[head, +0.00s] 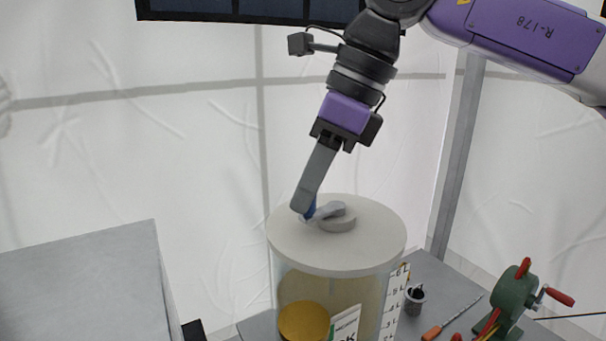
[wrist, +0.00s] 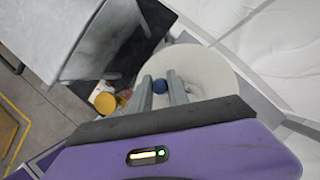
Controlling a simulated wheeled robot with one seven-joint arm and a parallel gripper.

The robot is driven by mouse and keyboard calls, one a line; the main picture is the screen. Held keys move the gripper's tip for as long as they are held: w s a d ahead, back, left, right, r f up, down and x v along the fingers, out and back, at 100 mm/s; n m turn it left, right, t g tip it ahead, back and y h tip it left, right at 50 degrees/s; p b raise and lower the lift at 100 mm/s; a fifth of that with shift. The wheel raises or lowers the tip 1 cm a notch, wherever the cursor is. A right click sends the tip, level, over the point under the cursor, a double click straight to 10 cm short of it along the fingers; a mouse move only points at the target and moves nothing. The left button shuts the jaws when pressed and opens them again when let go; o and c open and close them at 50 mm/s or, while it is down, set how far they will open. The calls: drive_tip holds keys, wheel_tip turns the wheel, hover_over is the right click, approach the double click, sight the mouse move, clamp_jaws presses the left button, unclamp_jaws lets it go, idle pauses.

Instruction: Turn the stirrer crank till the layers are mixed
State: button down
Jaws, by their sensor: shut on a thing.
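The stirrer vessel is a clear cylinder with a pale grey round lid (head: 290,240). Its contents show as one yellowish-beige tone through the wall (head: 362,297); I cannot make out separate layers. A grey crank arm (head: 328,210) runs left from the hub on the lid to a blue knob (head: 309,211). My gripper (head: 303,205) reaches down at a tilt from above, shut on the blue knob. In the wrist view the blue knob (wrist: 160,86) sits between my two fingers, over the white lid (wrist: 205,72). The fingers partly hide the knob in the head view.
A graduated scale (head: 393,300) stands at the vessel's right side, with a yellow round cap (head: 304,321) in front. A small grey cup (head: 414,299), an orange-handled screwdriver (head: 432,332) and a green hand-cranked device (head: 510,297) lie to the right. A grey box surface (head: 80,285) stands left.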

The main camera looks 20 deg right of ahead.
drive_tip(key=n, duration=0.1)
drive_tip(key=s+n+g+p, duration=0.1)
drive_tip(key=n, duration=0.1)
drive_tip(key=shift+s+d+r+n+y, duration=0.15)
drive_tip(key=shift+s+d+n+y, duration=0.15)
drive_tip(key=shift+d, duration=0.1)
drive_tip(key=n, duration=0.1)
drive_tip(key=s+d+n+g+p, duration=0.1)
drive_tip(key=n, duration=0.1)
drive_tip(key=n+g+p, duration=0.1)
drive_tip(key=shift+s+d+n, duration=0.15)
drive_tip(key=shift+d+n, duration=0.1)
drive_tip(key=shift+n, duration=0.05)
drive_tip(key=n, duration=0.1)
drive_tip(key=d+n+g+p, duration=0.1)
drive_tip(key=n, duration=0.2)
drive_tip(key=shift+s+d+g+h, duration=0.35)
drive_tip(key=shift+d+g+h, duration=0.05)
drive_tip(key=shift+d+n+g+h+p, duration=0.25)
drive_tip(key=shift+n+p, duration=0.2)
drive_tip(key=shift+n, duration=0.3)
drive_tip(key=shift+d+n+g+h+p, duration=0.15)
drive_tip(key=shift+d+n+p, duration=0.25)
drive_tip(key=shift+n, duration=0.3)
drive_tip(key=shift+d+n+g+h+p, duration=0.1)
drive_tip(key=shift+d+n+h+p, duration=0.15)
drive_tip(key=shift+n+p, duration=0.35)
drive_tip(key=shift+d+n, duration=0.1)
drive_tip(key=shift+n, duration=0.15)
